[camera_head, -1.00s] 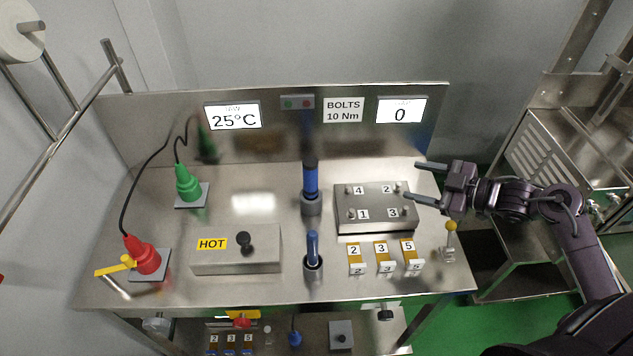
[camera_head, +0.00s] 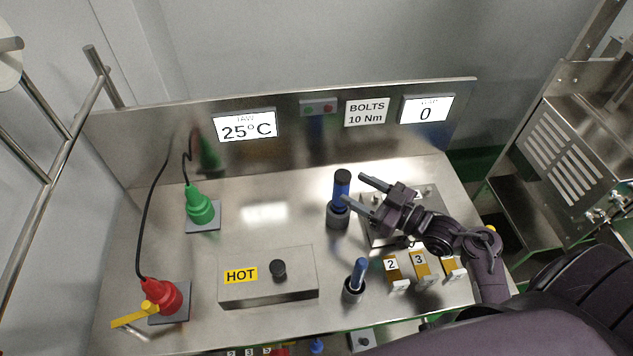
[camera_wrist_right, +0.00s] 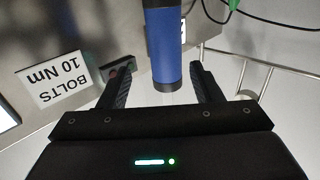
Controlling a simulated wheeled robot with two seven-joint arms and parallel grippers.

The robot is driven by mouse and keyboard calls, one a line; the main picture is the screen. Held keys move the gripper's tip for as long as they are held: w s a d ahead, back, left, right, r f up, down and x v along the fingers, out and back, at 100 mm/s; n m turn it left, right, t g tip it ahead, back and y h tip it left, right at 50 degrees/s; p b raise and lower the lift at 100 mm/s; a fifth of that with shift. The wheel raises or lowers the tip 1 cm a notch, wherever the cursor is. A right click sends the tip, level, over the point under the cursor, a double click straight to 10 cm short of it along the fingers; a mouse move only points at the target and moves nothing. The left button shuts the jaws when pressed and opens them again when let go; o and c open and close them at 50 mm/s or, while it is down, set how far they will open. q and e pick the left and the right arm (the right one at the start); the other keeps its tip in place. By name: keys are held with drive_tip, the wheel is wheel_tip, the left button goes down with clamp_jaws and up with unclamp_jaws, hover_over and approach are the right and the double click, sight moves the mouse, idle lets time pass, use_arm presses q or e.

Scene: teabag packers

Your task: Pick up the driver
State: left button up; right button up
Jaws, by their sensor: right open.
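The driver (camera_head: 341,190) is a blue cylinder with a black top, standing upright in a round grey holder (camera_head: 338,217) on the steel bench. My right gripper (camera_head: 353,189) is open and empty, with its fingertips close to the driver from the right in the head view. In the right wrist view the driver (camera_wrist_right: 163,42) shows ahead, in line with the gap between the fingers (camera_wrist_right: 162,75). Whether the fingers touch it I cannot tell. My left gripper is not in view.
A shorter blue-handled tool (camera_head: 359,272) stands in a holder nearer the front. The numbered bolt plate (camera_head: 372,236) lies partly under my right arm. A HOT box (camera_head: 300,286), a green tool (camera_head: 199,206) and a red tool (camera_head: 163,295) are to the left. A steel panel rises behind.

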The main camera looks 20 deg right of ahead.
sight(335, 179)
drive_tip(key=w+a+p, duration=0.1)
drive_tip(key=w+a+r+p, duration=0.1)
drive_tip(key=shift+w+a, duration=0.2)
drive_tip(key=shift+w, duration=0.2)
drive_tip(key=x, duration=0.1)
drive_tip(key=p+x, duration=0.1)
drive_tip(key=shift+w+a+f, duration=0.2)
drive_tip(key=shift+f, duration=0.05)
drive_tip(key=shift+w+a+f, duration=0.1)
drive_tip(key=shift+w, duration=0.05)
drive_tip(key=c, duration=1.1)
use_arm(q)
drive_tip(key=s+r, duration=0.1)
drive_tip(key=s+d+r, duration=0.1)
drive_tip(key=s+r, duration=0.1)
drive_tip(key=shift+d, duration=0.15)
use_arm(e)
drive_tip(key=shift+c, duration=0.3)
